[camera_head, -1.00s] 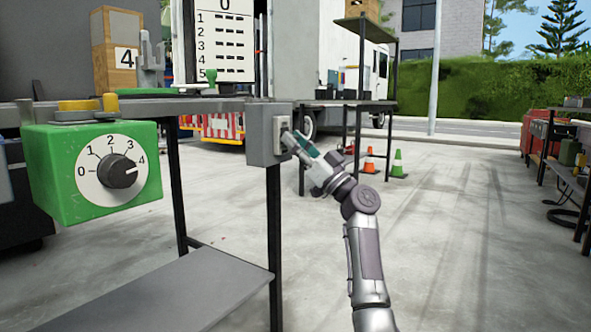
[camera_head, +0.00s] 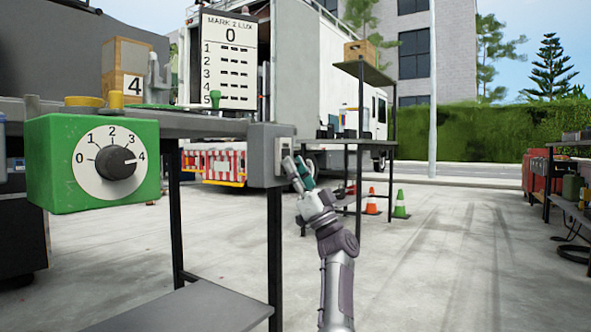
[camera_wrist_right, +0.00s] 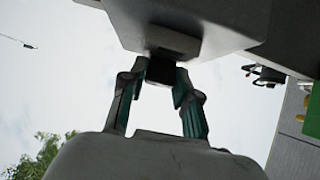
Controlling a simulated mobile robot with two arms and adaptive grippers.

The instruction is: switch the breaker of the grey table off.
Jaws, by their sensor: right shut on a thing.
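The grey table (camera_head: 205,125) stands at the left. At its right front corner hangs the grey breaker box (camera_head: 264,160), with a pale switch plate (camera_head: 286,146) on its right face. My right gripper (camera_head: 297,165) is at the lower part of this plate. In the right wrist view its two green-padded fingers (camera_wrist_right: 160,78) are closed on the small dark switch lever (camera_wrist_right: 161,71) under the box. The lever's exact position is hard to tell in the head view, where the fingers cover it. My left gripper is not in view.
A green box with a dial (camera_head: 95,165) hangs at the table's front left. A wooden box marked 4 (camera_head: 127,72) and a number board (camera_head: 229,62) stand behind. Orange (camera_head: 372,203) and green (camera_head: 400,206) cones stand beyond. The floor right of my arm is open.

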